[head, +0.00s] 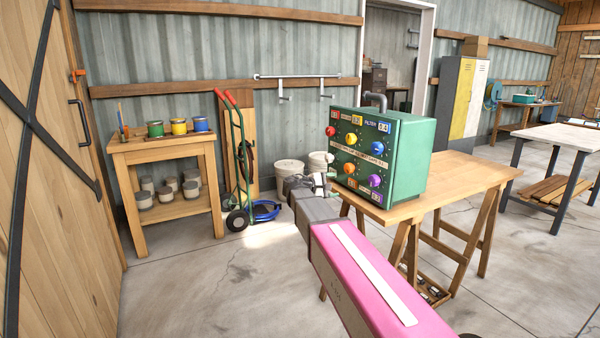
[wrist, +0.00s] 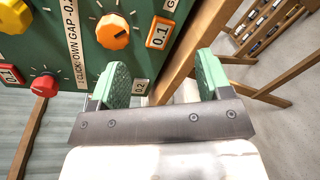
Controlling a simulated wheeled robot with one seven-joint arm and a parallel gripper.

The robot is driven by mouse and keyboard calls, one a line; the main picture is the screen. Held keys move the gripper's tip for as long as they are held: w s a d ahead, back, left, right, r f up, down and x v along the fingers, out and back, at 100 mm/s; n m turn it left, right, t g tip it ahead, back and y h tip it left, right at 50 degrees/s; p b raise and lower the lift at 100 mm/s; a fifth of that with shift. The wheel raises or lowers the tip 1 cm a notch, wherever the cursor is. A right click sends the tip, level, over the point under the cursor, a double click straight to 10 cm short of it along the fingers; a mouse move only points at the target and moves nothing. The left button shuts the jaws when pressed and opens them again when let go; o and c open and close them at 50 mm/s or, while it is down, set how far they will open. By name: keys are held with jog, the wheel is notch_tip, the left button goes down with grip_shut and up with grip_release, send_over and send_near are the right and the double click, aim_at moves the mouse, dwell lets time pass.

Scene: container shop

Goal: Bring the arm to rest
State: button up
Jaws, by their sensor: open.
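My gripper (head: 308,184) is at the end of my outstretched arm, just left of the green control box in the head view. In the wrist view its two green-padded fingers (wrist: 165,82) stand wide apart with nothing between them. The front of the green control box (head: 408,160) is close to the fingers. An orange knob (wrist: 112,30) and a red knob (wrist: 45,85) show near the left finger in the wrist view. I cannot tell whether the left finger touches the panel.
The box stands on a wooden trestle table (head: 455,178). A green hand truck (head: 238,165) and pale buckets (head: 289,172) are behind my gripper. A wooden stand (head: 165,150) with paint cans is at left. A wooden door (head: 60,190) is at far left. The floor between is clear.

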jog(key=s+d+f+m+g+y, duration=0.35)
jog(key=s+f, duration=0.45)
jog(key=f, duration=0.4)
jog(key=s+a+f+m+g+y, duration=0.2)
jog(key=s+f+m+y, duration=0.5)
jog(key=s+f+y, duration=0.4)
jog(key=s+f+g, duration=0.1)
jog(key=s+f, duration=0.4)
jog(key=s, duration=0.3)
jog(key=shift+a+f, duration=0.3)
jog(key=shift+a, duration=0.1)
jog(key=shift+y, duration=0.25)
